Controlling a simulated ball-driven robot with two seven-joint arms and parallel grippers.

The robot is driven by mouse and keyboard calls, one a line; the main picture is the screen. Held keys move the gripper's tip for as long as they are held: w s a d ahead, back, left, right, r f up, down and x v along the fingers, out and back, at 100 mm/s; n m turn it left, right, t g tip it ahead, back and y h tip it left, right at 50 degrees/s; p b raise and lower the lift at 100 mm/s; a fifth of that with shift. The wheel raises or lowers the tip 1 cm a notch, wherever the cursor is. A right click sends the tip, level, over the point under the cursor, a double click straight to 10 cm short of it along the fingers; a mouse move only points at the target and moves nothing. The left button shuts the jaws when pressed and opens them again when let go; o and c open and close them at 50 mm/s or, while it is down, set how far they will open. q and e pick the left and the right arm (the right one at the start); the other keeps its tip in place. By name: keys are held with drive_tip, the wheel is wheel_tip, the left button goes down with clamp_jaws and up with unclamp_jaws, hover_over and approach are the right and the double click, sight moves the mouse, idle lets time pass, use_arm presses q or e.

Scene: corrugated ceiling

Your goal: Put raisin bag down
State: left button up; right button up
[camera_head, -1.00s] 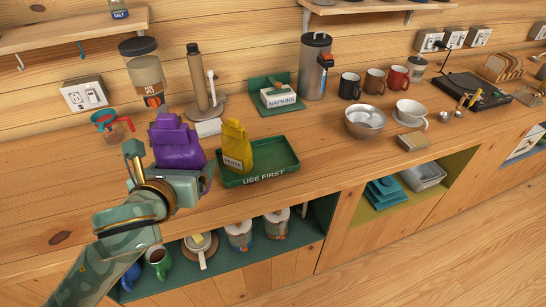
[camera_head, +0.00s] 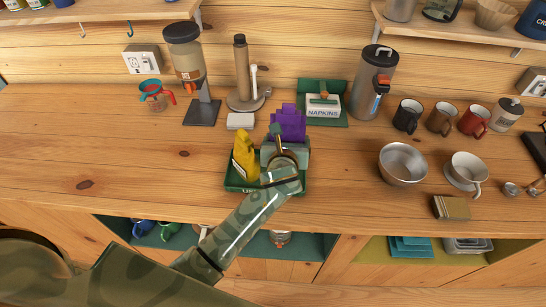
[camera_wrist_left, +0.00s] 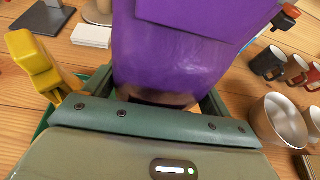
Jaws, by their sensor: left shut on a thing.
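The raisin bag is a purple bag (camera_head: 289,123), held upright by my left gripper (camera_head: 286,149) over the right part of the green tray (camera_head: 236,184). My left gripper is shut on it. In the left wrist view the purple bag (camera_wrist_left: 185,50) fills the upper middle, with the tray's green rim (camera_wrist_left: 45,118) behind and beside it. Whether the bag's bottom touches the tray is hidden by the gripper. A yellow pasta bag (camera_head: 244,156) stands in the tray's left part, and it also shows in the left wrist view (camera_wrist_left: 35,65). My right gripper is not in view.
A napkin holder (camera_head: 323,104) and a white block (camera_head: 240,121) stand behind the tray. A metal bowl (camera_head: 403,163), mugs (camera_head: 440,118) and a cup (camera_head: 466,170) are to the right. The counter left of the tray is clear.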

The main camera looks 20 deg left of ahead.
use_arm(q)
drive_tip(key=f, duration=0.1)
drive_tip(key=f+b, duration=0.1)
drive_tip(key=f, duration=0.1)
drive_tip(key=f+b, duration=0.1)
drive_tip(key=f, duration=0.1)
drive_tip(key=shift+s+d, duration=0.2)
drive_tip(key=shift+d, duration=0.1)
drive_tip(key=shift+f, duration=0.3)
wheel_tip(320, 180, down, 4)
drive_tip(key=shift+w+a+r+b, duration=0.1)
drive_tip(key=shift+a+r+b, duration=0.05)
drive_tip(key=shift+b, duration=0.75)
drive_tip(key=shift+r, duration=0.2)
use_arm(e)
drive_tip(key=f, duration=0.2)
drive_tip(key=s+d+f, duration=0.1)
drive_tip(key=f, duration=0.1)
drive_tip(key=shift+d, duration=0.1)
